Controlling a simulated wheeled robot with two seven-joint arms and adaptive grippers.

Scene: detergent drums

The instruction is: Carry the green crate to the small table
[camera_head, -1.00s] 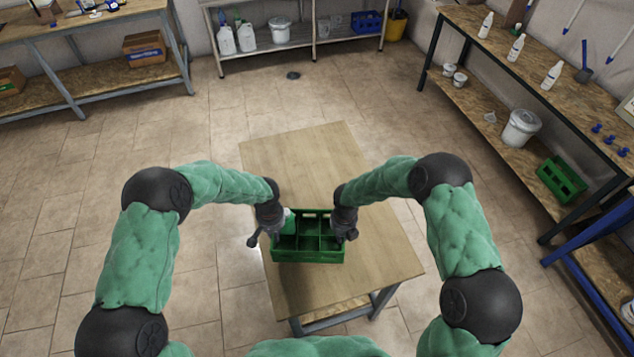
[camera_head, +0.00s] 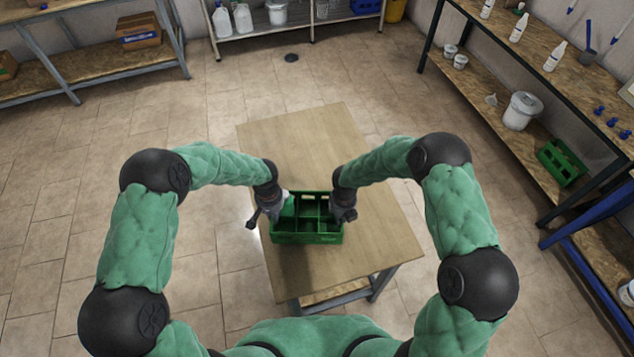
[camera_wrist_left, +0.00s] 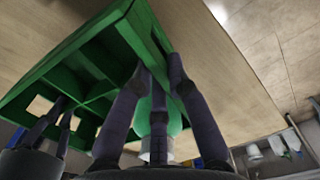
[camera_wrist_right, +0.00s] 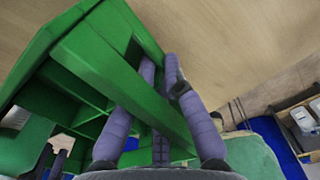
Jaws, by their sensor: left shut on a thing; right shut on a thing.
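The green crate (camera_head: 308,238) has several open compartments and is level, over the near-left part of the small wooden table (camera_head: 370,230). I cannot tell whether its bottom touches the tabletop. My left gripper (camera_head: 262,214) is shut on the crate's left end wall; the left wrist view shows the fingers on either side of the green wall (camera_wrist_left: 160,60). My right gripper (camera_head: 344,210) is shut on the right end wall, which also lies between the fingers in the right wrist view (camera_wrist_right: 120,80). A green thing with a white part (camera_head: 286,205) shows at the crate's left compartment, partly hidden by my left gripper.
A long workbench (camera_head: 540,85) stands at the right, with bottles on top and another green crate (camera_head: 562,162) on its lower shelf. A metal shelf (camera_head: 300,32) stands at the back and a bench (camera_head: 90,70) at the back left. The tabletop beyond the crate is clear.

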